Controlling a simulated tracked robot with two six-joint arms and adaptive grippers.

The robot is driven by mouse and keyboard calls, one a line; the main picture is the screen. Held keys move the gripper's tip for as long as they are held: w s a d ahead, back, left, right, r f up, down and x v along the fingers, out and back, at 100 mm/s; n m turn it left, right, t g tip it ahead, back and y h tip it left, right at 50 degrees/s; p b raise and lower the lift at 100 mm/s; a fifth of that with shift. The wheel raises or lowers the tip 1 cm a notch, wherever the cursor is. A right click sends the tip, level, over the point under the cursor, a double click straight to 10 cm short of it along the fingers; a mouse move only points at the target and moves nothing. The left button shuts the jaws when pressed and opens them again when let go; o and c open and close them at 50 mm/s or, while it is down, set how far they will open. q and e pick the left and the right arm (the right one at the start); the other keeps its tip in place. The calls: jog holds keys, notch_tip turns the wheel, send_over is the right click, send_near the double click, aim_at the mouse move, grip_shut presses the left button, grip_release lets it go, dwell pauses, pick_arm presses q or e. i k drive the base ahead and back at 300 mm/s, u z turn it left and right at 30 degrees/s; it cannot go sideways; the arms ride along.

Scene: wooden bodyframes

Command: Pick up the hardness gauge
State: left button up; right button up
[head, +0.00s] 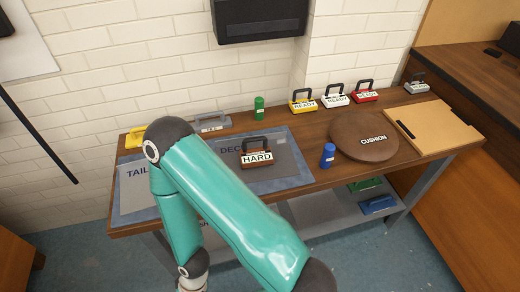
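The hardness gauge appears to be the brown block with a dark handle and a white label reading "HARD" (257,158). It stands upright on a grey panel marked "DECK" (286,165), on a blue mat on the wooden table. One of my teal arms crosses the front left of the view and bends down at its elbow. It covers part of the mat and of a panel marked "TAIL" (134,196). Neither gripper is in view. Nothing of mine visibly touches the gauge.
A blue cylinder (328,156) and a round brown "CUSHION" (364,134) lie right of the gauge. Behind are a green cylinder (259,107) and yellow, white and red "READY" blocks (303,106). A tan board (433,127) lies at the right end. A dark box hangs above.

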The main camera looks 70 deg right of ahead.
aim_at(262, 156)
jog(key=z, duration=0.1)
jog(key=k, duration=1.45)
jog(key=z, duration=0.65)
jog(key=i, duration=0.9)
